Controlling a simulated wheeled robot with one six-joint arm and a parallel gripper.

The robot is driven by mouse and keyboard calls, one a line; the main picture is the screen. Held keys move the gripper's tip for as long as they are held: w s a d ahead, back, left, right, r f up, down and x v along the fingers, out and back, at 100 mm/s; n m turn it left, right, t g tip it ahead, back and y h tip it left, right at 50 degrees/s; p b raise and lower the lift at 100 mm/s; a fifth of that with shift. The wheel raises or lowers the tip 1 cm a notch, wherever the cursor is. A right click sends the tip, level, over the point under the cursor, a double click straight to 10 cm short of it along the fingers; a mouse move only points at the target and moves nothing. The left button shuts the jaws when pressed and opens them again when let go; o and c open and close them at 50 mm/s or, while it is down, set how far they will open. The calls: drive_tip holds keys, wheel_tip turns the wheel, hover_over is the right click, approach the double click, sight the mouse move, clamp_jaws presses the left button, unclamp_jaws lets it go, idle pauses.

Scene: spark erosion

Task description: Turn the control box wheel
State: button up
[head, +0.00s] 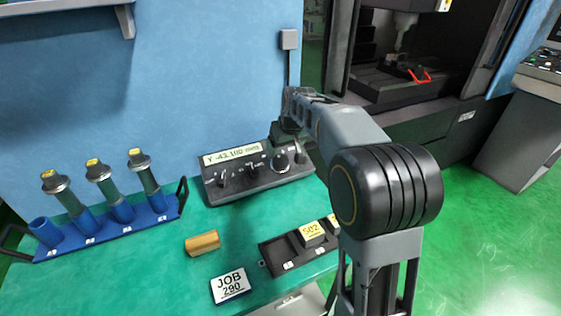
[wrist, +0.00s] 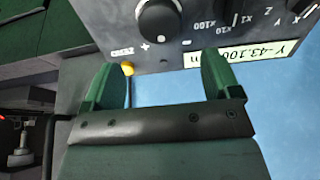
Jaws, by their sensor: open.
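The control box (head: 258,174) sits at the back of the green table, with a display reading Y -43.100 and several knobs. Its wheel (head: 281,162) is the round dark dial at the box's right end. The wheel lies beyond the fingertips, roughly in line with the gap; I see no contact. In the head view my arm hides most of the gripper.
A blue rack (head: 110,226) with several tool holders stands at the left. A brass block (head: 202,243), a JOB 290 card (head: 230,285) and a dark tray (head: 275,258) with labelled blocks lie in front of the box. A blue wall (head: 215,80) rises behind.

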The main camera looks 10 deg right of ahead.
sight(280, 159)
drive_tip(key=x, duration=0.9)
drive_tip(key=c, duration=0.7)
